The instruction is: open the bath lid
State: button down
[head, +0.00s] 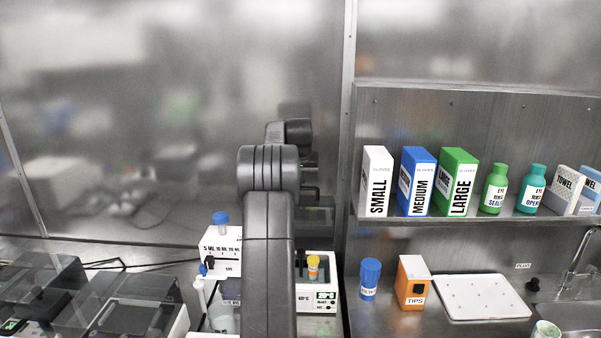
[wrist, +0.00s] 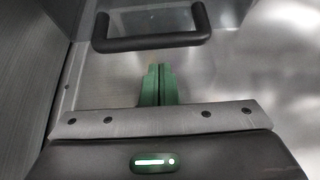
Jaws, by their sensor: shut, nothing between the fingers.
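In the wrist view a dark U-shaped handle (wrist: 152,43) lies across the top, on a smooth grey, glossy surface (wrist: 110,80) that looks like the bath lid. My gripper (wrist: 159,70) has green fingers, pressed together and empty. Their tips are just below the handle in the picture and look apart from it; the height gap is hard to tell. In the head view my arm hides my gripper and much of what stands behind it, so I cannot tell there whether the lid is raised.
A white device with a lit display (head: 316,295) stands right of my arm, and a white box with a blue knob (head: 221,245) left of it. A blue-capped bottle (head: 369,278), an orange tips box (head: 412,280) and a white tray (head: 482,298) are on the right.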

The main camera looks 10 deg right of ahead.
aim_at(301, 189)
jog(key=shift+s+a+f, duration=0.1)
jog(key=shift+s+f, duration=0.15)
jog(key=shift+s, duration=0.55)
jog(key=shift+f, duration=0.1)
jog(key=shift+s+a+f+b, duration=0.15)
jog(key=shift+s+b, duration=0.25)
jog(key=shift+b, duration=0.75)
jog(key=s+b, duration=0.1)
jog(key=s+t+b, duration=0.1)
jog(key=b, duration=0.1)
jog(key=s+r+b, duration=0.1)
jog(key=b, duration=0.1)
jog(key=shift+a+t, duration=0.3)
jog(key=shift+t, duration=0.1)
jog(key=shift+s, duration=0.1)
jog(key=shift+r, duration=0.15)
jog(key=shift+s+r, duration=0.25)
jog(key=shift+r, duration=0.05)
jog(key=v, duration=1.3)
jog(key=shift+a+b, duration=0.2)
jog(key=shift+b, duration=0.15)
